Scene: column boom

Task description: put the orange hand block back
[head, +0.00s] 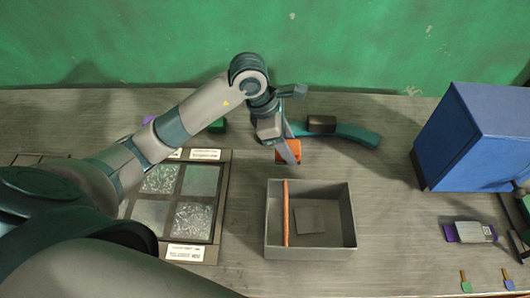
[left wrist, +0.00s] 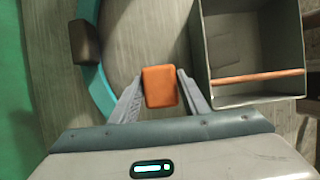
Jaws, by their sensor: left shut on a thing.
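The orange hand block (head: 288,150) is a small rounded block. My left gripper (head: 286,152) is shut on it, above the worktop behind the grey box. In the left wrist view the orange block (left wrist: 160,87) sits between the two grey fingertips of the left gripper (left wrist: 160,80). The open grey box (head: 351,220) has an orange divider (head: 286,215) across its inside and a square patch on its floor. Part of my right gripper (head: 514,222) shows at the right edge; its jaws are not clear.
A teal curved strip (head: 352,133) with a dark brown block (head: 322,124) on it lies behind. A large blue box (head: 478,140) stands at right. A framed panel tray (head: 229,200) lies at left. A grey-purple device (head: 468,232) and small coloured pieces lie at front right.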

